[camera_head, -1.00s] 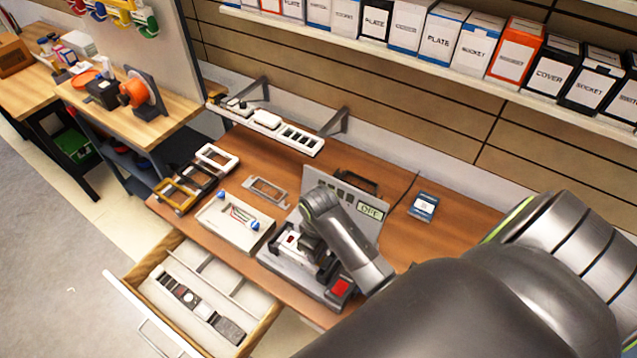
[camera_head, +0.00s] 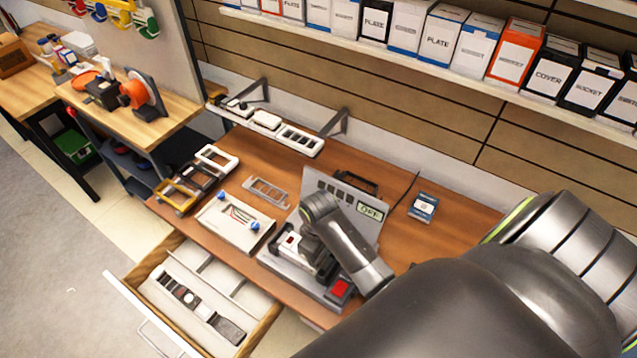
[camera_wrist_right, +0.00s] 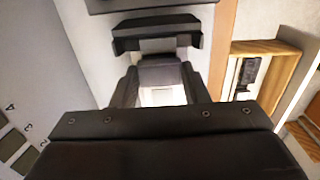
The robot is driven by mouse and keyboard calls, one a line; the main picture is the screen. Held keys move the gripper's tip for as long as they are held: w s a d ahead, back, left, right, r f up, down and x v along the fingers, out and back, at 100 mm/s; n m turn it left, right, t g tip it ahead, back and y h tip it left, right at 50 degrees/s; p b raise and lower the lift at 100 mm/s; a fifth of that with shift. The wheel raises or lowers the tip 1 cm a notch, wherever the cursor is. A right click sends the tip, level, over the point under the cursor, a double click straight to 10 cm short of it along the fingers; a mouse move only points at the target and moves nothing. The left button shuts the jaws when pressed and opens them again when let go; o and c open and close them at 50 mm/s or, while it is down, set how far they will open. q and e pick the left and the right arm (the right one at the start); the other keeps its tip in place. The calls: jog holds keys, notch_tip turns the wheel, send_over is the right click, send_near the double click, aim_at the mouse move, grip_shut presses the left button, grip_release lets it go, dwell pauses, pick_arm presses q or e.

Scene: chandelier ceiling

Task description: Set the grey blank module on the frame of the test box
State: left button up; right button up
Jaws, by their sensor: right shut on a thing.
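The test box (camera_head: 308,281) stands on the wooden workbench, with an upright grey panel, a small display (camera_head: 369,212) and a red button (camera_head: 340,288). My right gripper (camera_wrist_right: 160,97) is low over the box's base, shut on a pale piece that I take for the grey blank module (camera_wrist_right: 162,96); only a little of it shows between the fingers. In the head view, my right arm and gripper hide part of the box and the held module. Whether the module touches the frame of the box (camera_head: 290,240) cannot be told. My left gripper is not in view.
An open drawer (camera_head: 262,306) with several modules juts out at the front left. A white tray (camera_head: 212,232), several coloured frames (camera_head: 217,158) and a grey frame plate (camera_head: 266,190) lie left of the box. A blue-and-white card (camera_head: 423,207) lies to the right. A shelf strip (camera_head: 300,140) runs behind.

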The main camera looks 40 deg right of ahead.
jog(key=o, duration=1)
jog(key=shift+o, duration=0.2)
jog(key=shift+r, duration=3.05)
jog(key=shift+f, duration=0.1)
